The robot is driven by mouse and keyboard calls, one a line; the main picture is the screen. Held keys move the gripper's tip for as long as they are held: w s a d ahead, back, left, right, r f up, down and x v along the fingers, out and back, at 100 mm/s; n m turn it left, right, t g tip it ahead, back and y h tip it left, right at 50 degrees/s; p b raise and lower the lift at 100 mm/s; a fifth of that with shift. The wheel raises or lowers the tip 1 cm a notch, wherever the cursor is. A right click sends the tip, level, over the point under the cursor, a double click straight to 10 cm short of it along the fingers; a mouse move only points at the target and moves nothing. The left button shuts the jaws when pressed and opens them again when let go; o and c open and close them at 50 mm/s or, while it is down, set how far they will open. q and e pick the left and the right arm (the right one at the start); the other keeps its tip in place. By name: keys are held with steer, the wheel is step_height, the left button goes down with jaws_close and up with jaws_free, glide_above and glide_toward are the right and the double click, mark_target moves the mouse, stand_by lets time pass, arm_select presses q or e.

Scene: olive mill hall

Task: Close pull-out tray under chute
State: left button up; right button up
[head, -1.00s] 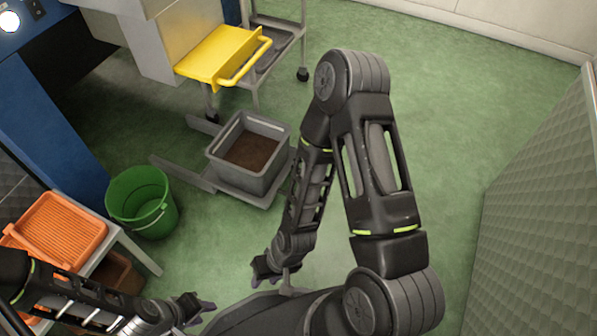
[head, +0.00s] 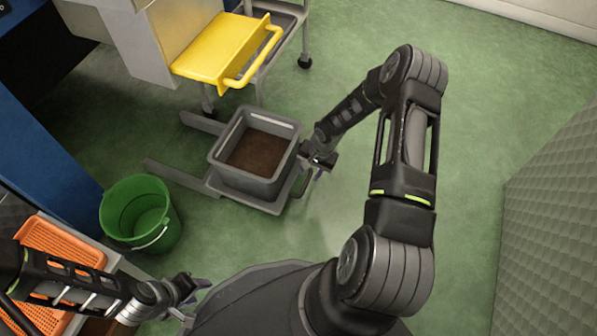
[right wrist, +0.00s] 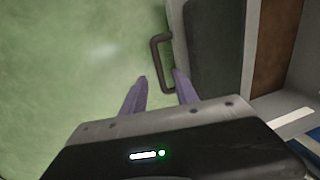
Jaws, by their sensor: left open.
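The grey pull-out tray (head: 268,206) is out on two floor rails (head: 175,178) in the head view. It bears a grey bin (head: 232,178) with brown matter inside. A dark handle (right wrist: 158,55) on the tray's side shows in the right wrist view. My right gripper (head: 318,172) is beside the tray's right edge. In the right wrist view its two purple fingers (right wrist: 160,76) are apart, with the handle's lower part between or just beyond the tips; contact cannot be told. My left gripper (head: 195,291) is open and empty, low at the left, away from the tray.
A yellow panel with a bar (head: 225,52) and a metal housing (head: 125,45) stand behind the tray. A green bucket (head: 150,225) stands left of the rails. An orange crate (head: 60,240) is at far left. Green floor is clear to the right.

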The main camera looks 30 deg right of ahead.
mark_target(306, 183)
steer(key=shift+d, duration=0.35)
steer(key=f+b, duration=0.1)
steer(key=f, duration=0.1)
steer(key=f+b, duration=0.1)
steer(key=f, duration=0.2)
steer(key=w+a+f+b, duration=0.1)
steer(key=f, duration=0.1)
steer(key=shift+w+f, duration=0.1)
steer(key=shift+f, duration=0.25)
steer(key=shift+c, duration=0.2)
jaws_close()
stand_by(1.0)
